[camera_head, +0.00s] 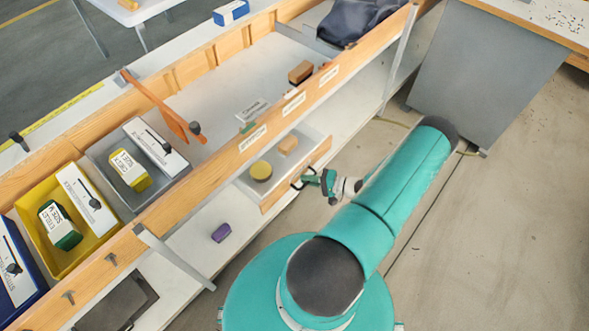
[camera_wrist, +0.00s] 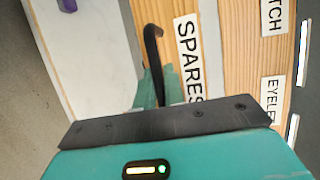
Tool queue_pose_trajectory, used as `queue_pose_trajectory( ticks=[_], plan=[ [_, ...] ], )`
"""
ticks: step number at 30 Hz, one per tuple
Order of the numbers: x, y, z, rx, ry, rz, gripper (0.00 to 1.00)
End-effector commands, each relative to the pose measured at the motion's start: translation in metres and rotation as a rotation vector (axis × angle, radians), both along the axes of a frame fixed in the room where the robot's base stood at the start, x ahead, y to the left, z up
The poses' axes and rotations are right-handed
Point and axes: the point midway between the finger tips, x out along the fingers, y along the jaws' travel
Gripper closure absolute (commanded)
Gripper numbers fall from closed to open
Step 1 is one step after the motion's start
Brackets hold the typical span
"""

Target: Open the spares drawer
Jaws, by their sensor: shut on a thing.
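The spares drawer (camera_head: 289,184) stands out from under the long bench, with its grey inside showing. A yellow round thing (camera_head: 261,171) and a tan block (camera_head: 288,144) lie in it. Its wooden front carries a SPARES label (camera_wrist: 187,58) in the wrist view. A dark bar handle (camera_wrist: 152,42) sticks out from that front. My gripper (camera_head: 306,180) is at the drawer front, shut on the handle. Its fingers (camera_wrist: 154,88) show in the wrist view around the handle's lower part, and the exact contact is partly hidden.
On the bench lie a yellow tray (camera_head: 24,222), a grey tray (camera_head: 177,184), an orange tool (camera_head: 160,105) and a brown block (camera_head: 300,72). A purple block (camera_head: 221,232) sits on the lower shelf. A grey cabinet (camera_head: 485,70) stands at right.

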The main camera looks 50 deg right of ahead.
Motion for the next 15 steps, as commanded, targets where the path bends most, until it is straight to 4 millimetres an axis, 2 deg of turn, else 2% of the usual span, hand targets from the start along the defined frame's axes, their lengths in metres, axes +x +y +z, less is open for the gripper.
queue_pose_trajectory(
  ticks=[1,6,10,15],
  plan=[
    [-0.009,0.009,0.002,0.016,-0.011,0.014,1.0],
    [-0.04,0.008,0.002,0.016,-0.011,0.014,1.0],
    [-0.055,0.008,0.002,0.016,-0.011,0.015,1.0],
    [-0.064,0.008,0.002,0.017,-0.012,0.016,1.0]
  ],
)
